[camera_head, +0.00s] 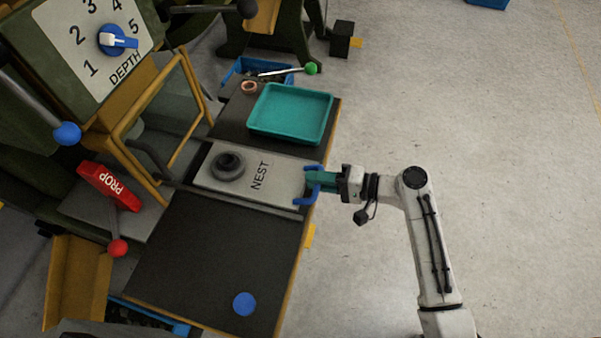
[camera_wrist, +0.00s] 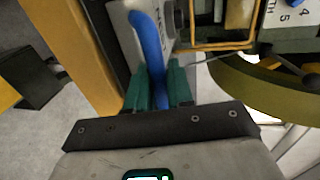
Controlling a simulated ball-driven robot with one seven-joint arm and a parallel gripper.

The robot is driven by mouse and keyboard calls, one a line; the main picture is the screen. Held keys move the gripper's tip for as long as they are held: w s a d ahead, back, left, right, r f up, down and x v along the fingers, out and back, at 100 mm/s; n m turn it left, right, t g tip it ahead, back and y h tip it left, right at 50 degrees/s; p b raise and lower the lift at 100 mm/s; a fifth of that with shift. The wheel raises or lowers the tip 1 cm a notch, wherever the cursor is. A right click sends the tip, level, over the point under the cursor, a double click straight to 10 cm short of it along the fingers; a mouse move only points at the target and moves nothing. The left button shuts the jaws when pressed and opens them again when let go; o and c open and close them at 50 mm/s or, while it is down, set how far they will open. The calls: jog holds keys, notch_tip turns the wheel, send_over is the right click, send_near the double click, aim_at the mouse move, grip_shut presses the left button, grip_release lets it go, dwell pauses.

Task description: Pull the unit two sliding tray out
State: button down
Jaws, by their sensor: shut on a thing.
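The sliding tray (camera_head: 286,172) is a pale grey plate marked NEST, set across the dark bench. A dark round ringed piece (camera_head: 228,166) sits on its left part. A blue handle (camera_head: 305,201) stands at the tray's right end, by the bench edge. My gripper (camera_head: 316,180) comes in from the right and is shut on the handle's middle. In the wrist view, the green fingers (camera_wrist: 155,88) sit on both sides of the blue handle (camera_wrist: 148,38), with part of the tray behind it.
A teal tray (camera_head: 290,113) lies on the bench (camera_head: 215,245) above the NEST plate. A blue disc (camera_head: 244,303) is at the bench's lower part. Open floor (camera_head: 480,130) lies right.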

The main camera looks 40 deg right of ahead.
jog(key=shift+s+d, duration=0.4)
jog(key=shift+s, duration=0.2)
jog(key=c, duration=1.2)
grip_release()
jog(key=v, duration=1)
jog(key=shift+s+d, duration=0.2)
jog(key=shift+s, duration=0.05)
jog(key=shift+a, duration=0.1)
